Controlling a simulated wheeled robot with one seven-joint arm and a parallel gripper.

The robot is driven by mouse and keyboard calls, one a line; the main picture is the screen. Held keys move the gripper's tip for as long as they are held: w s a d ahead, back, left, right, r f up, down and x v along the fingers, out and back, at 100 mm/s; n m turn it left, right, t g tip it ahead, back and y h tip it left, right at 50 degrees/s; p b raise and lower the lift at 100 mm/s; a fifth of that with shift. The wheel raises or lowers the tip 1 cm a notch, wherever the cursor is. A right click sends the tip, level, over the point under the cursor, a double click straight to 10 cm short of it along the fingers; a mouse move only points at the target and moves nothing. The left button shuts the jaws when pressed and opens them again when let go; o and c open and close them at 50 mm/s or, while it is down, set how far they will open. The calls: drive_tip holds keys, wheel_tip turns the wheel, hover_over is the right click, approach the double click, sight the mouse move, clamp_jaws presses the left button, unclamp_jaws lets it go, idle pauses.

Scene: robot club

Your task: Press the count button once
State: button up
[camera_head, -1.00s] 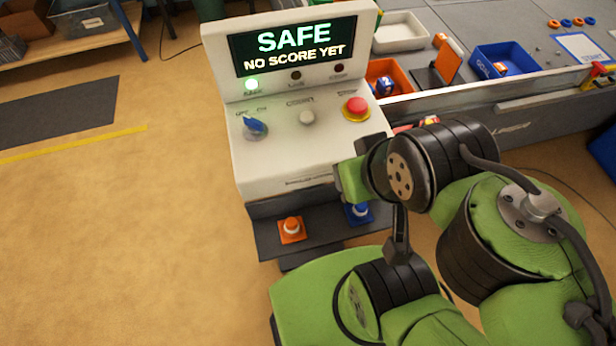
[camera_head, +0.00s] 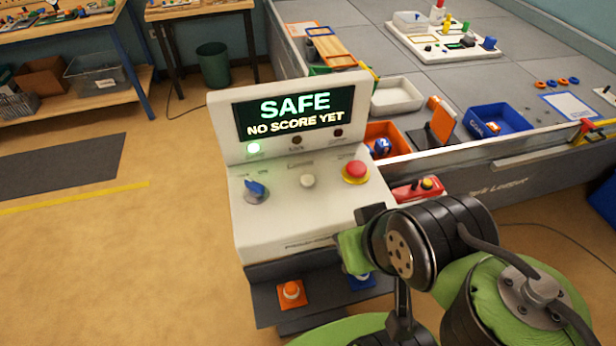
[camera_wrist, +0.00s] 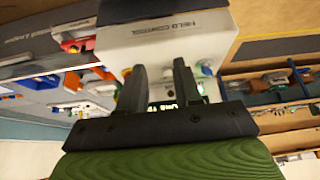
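The control console (camera_head: 290,228) is white, with a sloped panel and a lit screen (camera_head: 297,112) reading "SAFE, NO SCORE YET". The count button (camera_head: 307,181) is the small pale round button in the panel's middle, under a blurred label. A blue knob (camera_head: 256,191) is to its left and a red button on a yellow base (camera_head: 356,171) to its right. My gripper (camera_wrist: 159,64) is open and empty in the wrist view, its fingers before the inverted console. In the head view my arm is at the console's lower right, apart from the count button. The wrist view does not show that button clearly.
A field table with an orange bin (camera_head: 385,141), a blue bin (camera_head: 500,119) and a white tray (camera_head: 397,96) stands behind and right of the console. A red box with a button (camera_head: 420,189) is close to my arm.

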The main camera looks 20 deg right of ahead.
clamp_jaws()
idle(1.0)
idle(0.5)
